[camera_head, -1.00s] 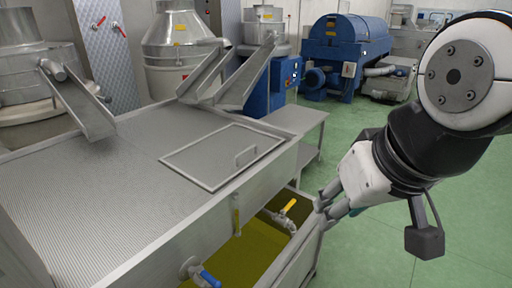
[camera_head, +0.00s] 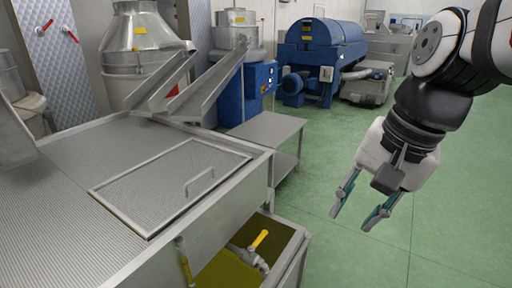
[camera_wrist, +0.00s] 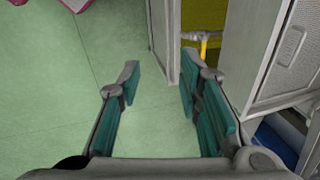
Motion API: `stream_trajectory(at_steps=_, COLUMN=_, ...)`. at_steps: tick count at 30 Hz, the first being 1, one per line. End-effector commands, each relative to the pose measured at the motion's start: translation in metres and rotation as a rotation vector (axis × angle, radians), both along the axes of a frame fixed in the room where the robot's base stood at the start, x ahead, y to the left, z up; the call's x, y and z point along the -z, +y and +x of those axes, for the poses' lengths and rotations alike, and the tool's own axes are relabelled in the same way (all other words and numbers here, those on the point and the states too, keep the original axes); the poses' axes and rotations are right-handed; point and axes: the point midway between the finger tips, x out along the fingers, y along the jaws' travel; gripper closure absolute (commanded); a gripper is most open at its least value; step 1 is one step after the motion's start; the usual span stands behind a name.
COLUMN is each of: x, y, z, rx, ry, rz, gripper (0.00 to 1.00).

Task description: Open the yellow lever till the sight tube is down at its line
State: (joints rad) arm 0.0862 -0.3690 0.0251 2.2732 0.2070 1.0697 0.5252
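The yellow lever (camera_head: 259,240) sits on a metal valve at the tank's lower front, above yellow-green liquid. It stands up at a slant, across the pipe. The wrist view shows the yellow lever (camera_wrist: 203,38) near the top, beyond the right finger.
The steel tank (camera_head: 150,250) with its lid (camera_head: 165,180) fills the left. The lower trough's rim (camera_head: 294,262) lies between lever and gripper. A steel side table (camera_head: 268,130) stands behind. The green floor (camera_head: 335,155) to the right is clear.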

Motion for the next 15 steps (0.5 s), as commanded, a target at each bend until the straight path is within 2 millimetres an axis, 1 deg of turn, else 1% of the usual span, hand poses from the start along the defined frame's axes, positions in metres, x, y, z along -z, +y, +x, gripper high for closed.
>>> stream_trajectory(at_steps=1, x=0.012, y=0.001, z=0.014, rx=0.047, ry=0.036, rz=0.024, gripper=0.68)
stream_trajectory(at_steps=5, x=0.039, y=0.008, z=0.048, rx=0.218, ry=0.153, rz=0.109, gripper=0.68)
stream_trajectory(at_steps=8, x=0.067, y=0.013, z=0.081, rx=0.389, ry=0.275, rz=0.185, gripper=0.68)
stream_trajectory(at_steps=9, x=0.079, y=0.016, z=0.095, rx=0.46, ry=0.328, rz=0.214, gripper=0.68)
stream_trajectory(at_steps=14, x=0.126, y=0.023, z=0.147, rx=0.741, ry=0.552, rz=0.316, gripper=0.68)
stream_trajectory(at_steps=15, x=0.139, y=0.025, z=0.16, rx=0.81, ry=0.612, rz=0.337, gripper=0.68)
